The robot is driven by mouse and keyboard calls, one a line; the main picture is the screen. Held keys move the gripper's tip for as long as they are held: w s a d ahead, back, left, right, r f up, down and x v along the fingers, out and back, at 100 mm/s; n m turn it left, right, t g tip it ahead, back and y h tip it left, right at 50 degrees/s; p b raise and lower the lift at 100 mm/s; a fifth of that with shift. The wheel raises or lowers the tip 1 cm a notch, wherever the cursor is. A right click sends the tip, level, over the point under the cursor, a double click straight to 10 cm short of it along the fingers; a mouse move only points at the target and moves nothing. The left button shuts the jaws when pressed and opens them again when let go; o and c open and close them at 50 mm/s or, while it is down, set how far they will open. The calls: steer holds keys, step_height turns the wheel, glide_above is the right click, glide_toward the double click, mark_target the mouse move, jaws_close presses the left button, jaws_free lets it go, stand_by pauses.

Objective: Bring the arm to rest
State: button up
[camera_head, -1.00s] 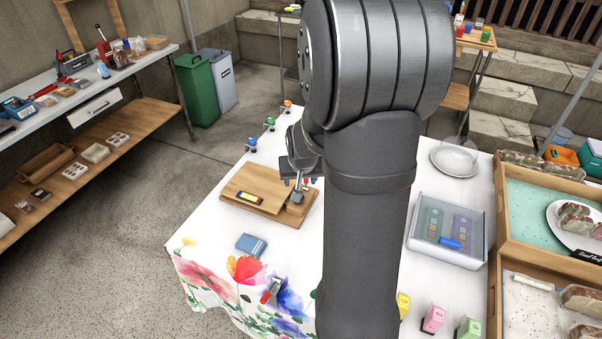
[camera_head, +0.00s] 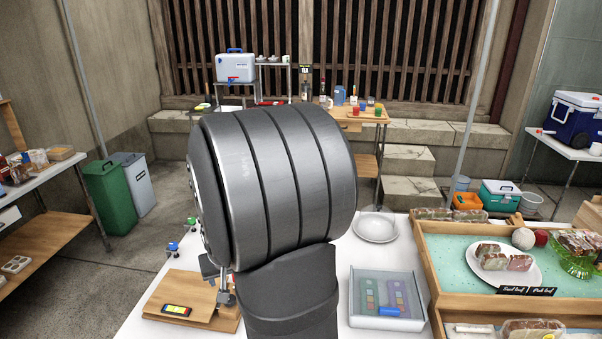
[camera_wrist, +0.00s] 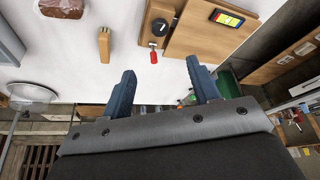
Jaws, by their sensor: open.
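My gripper (camera_wrist: 160,75) is open, and nothing shows between its two blue-grey fingers in the wrist view. In the head view my arm's large dark link fills the middle and hides most of the gripper. A yellow, red and black device (camera_head: 177,310) lies on this board.
Small coloured knobs (camera_head: 172,246) stand at the left edge. A green bin (camera_head: 109,197) stands on the floor at left.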

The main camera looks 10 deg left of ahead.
steer(key=x, duration=1.7)
steer(key=shift+d+f, duration=0.1)
steer(key=shift+s+r, duration=0.2)
steer(key=shift+r, duration=0.3)
steer(key=v, duration=1.6)
steer(key=x, duration=1.7)
steer(key=shift+d+f, duration=0.1)
steer(key=shift+f, duration=0.2)
steer(key=shift+r+n, duration=0.3)
steer(key=shift+r, duration=0.2)
steer(key=v, duration=1.6)
steer(key=shift+d, duration=0.15)
steer(key=shift+o, duration=0.5)
steer(key=shift+w, duration=0.1)
